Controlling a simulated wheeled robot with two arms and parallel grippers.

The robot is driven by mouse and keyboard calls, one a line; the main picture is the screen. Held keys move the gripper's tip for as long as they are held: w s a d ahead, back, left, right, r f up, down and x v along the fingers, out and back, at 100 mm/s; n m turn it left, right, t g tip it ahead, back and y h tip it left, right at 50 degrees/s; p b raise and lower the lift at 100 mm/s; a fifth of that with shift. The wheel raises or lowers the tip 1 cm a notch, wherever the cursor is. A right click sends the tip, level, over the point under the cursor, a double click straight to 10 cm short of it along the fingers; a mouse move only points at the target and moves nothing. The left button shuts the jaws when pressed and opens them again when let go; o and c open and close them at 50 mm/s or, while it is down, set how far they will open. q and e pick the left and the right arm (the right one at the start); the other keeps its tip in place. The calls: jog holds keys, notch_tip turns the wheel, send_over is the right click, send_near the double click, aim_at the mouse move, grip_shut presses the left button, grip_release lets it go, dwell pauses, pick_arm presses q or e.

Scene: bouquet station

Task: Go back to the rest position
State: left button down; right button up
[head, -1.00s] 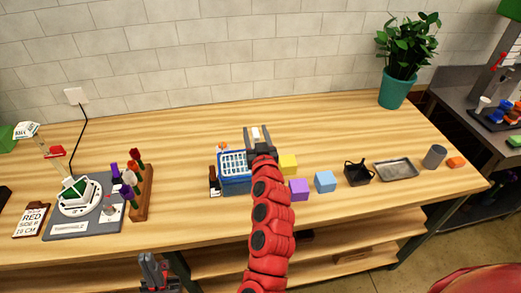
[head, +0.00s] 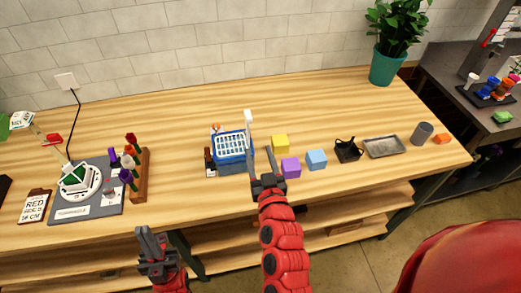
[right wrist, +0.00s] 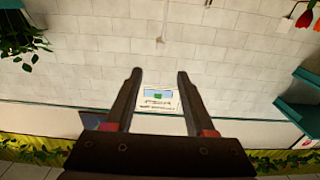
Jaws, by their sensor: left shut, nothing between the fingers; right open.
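My right gripper (head: 262,150) is open and empty, at the front middle of the wooden table, beside the right side of the blue basket (head: 236,166) in the picture. Its two fingers point away from me. It also shows in the right wrist view (right wrist: 160,74), with nothing between the fingers and a tiled wall beyond. My left gripper (head: 151,236) is shut and empty, low in front of the table's front edge. I cannot tell the exact height of either gripper.
Yellow (head: 280,143), purple (head: 291,168) and light blue (head: 316,159) blocks sit close right of my right gripper. A flower rack (head: 141,180) and a grey turntable mat (head: 108,204) stand at left. A metal tray (head: 384,147) lies further right. The table's back middle is clear.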

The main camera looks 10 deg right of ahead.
jog(key=shift+s, duration=0.5)
